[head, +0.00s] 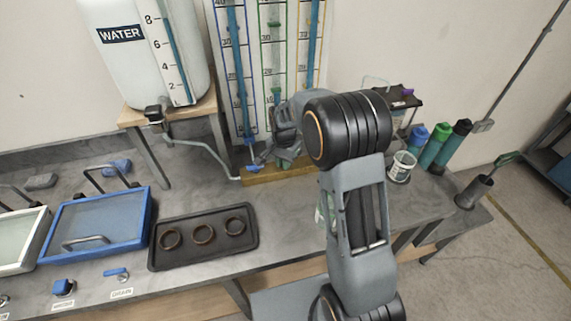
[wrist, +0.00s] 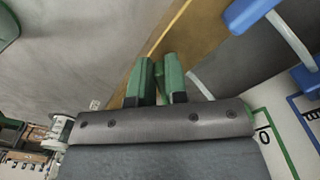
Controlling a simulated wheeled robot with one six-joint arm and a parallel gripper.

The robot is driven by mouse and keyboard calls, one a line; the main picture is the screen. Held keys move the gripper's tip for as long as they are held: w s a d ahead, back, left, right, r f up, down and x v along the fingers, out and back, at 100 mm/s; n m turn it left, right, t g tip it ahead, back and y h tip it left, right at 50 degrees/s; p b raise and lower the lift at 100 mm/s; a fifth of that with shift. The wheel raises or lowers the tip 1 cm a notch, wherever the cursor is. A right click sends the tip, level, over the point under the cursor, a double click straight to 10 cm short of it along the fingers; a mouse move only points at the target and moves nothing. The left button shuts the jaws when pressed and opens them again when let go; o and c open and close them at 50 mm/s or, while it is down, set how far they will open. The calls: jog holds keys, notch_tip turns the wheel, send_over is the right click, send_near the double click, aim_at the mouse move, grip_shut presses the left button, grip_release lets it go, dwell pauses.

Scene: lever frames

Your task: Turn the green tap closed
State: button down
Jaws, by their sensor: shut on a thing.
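The green tap (head: 285,163) is at the foot of the green-framed tube gauge, on the wooden strip at the back of the bench. My gripper (head: 284,152) reaches down to it from my arm and covers most of it in the head view. In the wrist view my gripper (wrist: 160,77) is shut on the green tap, with green showing at the fingertips. The tap's exact angle is hidden by the fingers.
A blue tap (head: 255,168) is close on the left; its handle shows in the wrist view (wrist: 248,12). A dark tray with rings (head: 205,262) lies front left. A white tub (head: 401,167) and several bottles (head: 436,148) stand right.

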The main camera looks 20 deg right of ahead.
jog(key=m, duration=0.3)
jog(key=w+m, duration=0.1)
jog(key=shift+a+m+b, duration=0.25)
jog(key=shift+m+b, duration=0.05)
jog(key=shift+b, duration=0.05)
jog(key=shift+w+a+m, duration=0.1)
jog(key=shift+w+m, duration=0.1)
jog(key=shift+m, duration=0.8)
jog(key=shift+w+m, duration=0.2)
jog(key=shift+m, duration=0.8)
jog(key=c, duration=1.1)
grip_release()
jog(key=shift+c, duration=0.2)
notch_tip(320, 180, up, 14)
jog(key=b, duration=0.1)
